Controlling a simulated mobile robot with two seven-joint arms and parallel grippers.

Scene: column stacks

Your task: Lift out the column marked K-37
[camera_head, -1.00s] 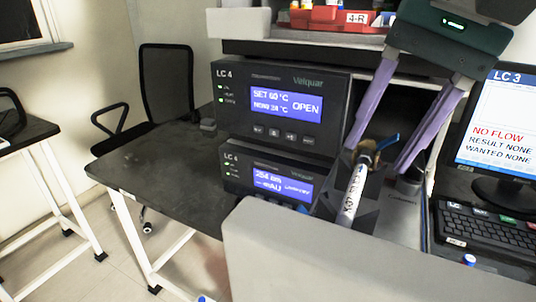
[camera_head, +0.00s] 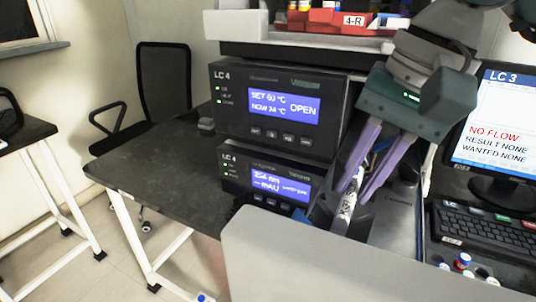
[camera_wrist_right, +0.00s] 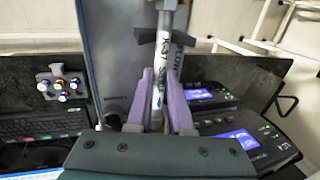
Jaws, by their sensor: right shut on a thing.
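The column is a thin white and silver rod (camera_head: 346,215) with dark lettering, tilted in the open bay beside the LC 4 unit. My right gripper (camera_head: 354,188) reaches down from the upper right, its purple fingers shut on the column. The gripper hides the upper part in the head view. In the right wrist view the column (camera_wrist_right: 164,48) runs between the fingers (camera_wrist_right: 160,80). Its lettering seems to begin with K-3, but the rest is too small to read surely. My left gripper is not in view.
The LC 4 unit (camera_head: 235,105), showing OPEN, stands left of the column, with a second LC 4 unit (camera_head: 235,180) below. A pale panel (camera_head: 330,255) is in front. A red 4-R tray (camera_head: 330,22) sits above. The LC 3 monitor (camera_head: 500,120), keyboard and several capped vials (camera_head: 464,262) are at right.

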